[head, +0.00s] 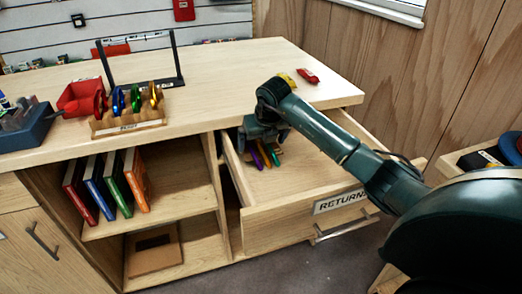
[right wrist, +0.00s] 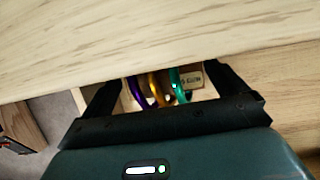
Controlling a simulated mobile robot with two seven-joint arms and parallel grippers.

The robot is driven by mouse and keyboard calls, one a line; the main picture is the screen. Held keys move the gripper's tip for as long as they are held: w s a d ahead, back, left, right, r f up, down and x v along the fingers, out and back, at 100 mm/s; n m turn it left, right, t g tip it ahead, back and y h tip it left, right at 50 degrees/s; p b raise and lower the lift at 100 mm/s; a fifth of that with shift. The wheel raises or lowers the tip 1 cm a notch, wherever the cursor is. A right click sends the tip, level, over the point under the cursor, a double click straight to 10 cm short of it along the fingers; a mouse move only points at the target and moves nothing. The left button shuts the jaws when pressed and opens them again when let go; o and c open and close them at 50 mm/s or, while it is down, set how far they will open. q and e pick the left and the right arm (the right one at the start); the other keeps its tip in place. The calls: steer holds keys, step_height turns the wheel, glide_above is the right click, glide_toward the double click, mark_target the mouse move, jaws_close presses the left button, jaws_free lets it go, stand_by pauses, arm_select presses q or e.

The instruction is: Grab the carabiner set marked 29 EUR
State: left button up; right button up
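In the right wrist view, a carabiner set with purple (right wrist: 137,92), yellow (right wrist: 154,88) and teal (right wrist: 178,88) pieces lies beyond my gripper, with a pale tag (right wrist: 190,76) too small to read. In the head view, purple and green carabiners (head: 268,156) lie inside the open drawer. My right gripper (head: 262,136) points down over the drawer's back part, next to the counter edge. Its two dark fingers (right wrist: 168,82) are wide apart on either side of the set in the wrist view, with nothing clamped. My left gripper is out of view.
The drawer (head: 290,222), labelled RETURN, is pulled out below the counter (head: 228,66), whose edge overhangs close to my gripper. A wooden rack (head: 128,126) on the counter holds more coloured carabiners. Red (head: 308,76) and yellow (head: 287,80) items lie near the counter's right end.

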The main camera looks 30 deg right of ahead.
steer(key=c, duration=1.1)
steer(key=shift+r, duration=0.15)
